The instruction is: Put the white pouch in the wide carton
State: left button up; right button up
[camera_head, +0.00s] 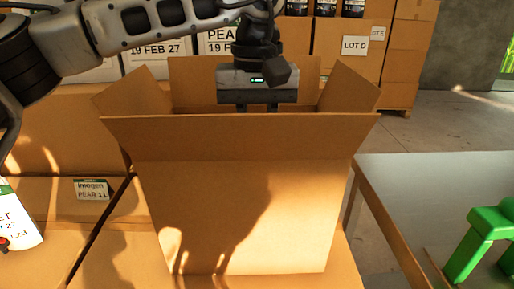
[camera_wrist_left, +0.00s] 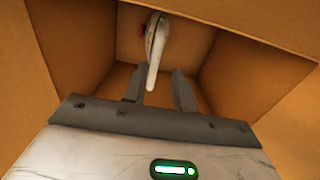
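The wide carton (camera_head: 240,205) stands open in the middle of the head view, flaps spread outward. My left gripper (camera_head: 258,108) points down into its mouth, and the front flap hides the fingertips there. In the left wrist view my left gripper (camera_wrist_left: 164,88) has its two fingers apart. The white pouch (camera_wrist_left: 156,45) shows nearly edge-on inside the carton (camera_wrist_left: 95,45), its narrow end between the fingers and close to the left one. A gap separates it from the right finger. The pouch is hidden in the head view. My right gripper is not in view.
A closed carton labelled PEAR (camera_head: 60,200) lies left of the wide carton. A white printed item (camera_head: 20,222) is at the left edge. Stacked cartons (camera_head: 350,45) stand behind. A grey table (camera_head: 430,185) with a green object (camera_head: 485,235) is at right.

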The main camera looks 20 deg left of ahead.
pick_arm(q)
notch_tip(320, 180, up, 9)
dwell(0.4)
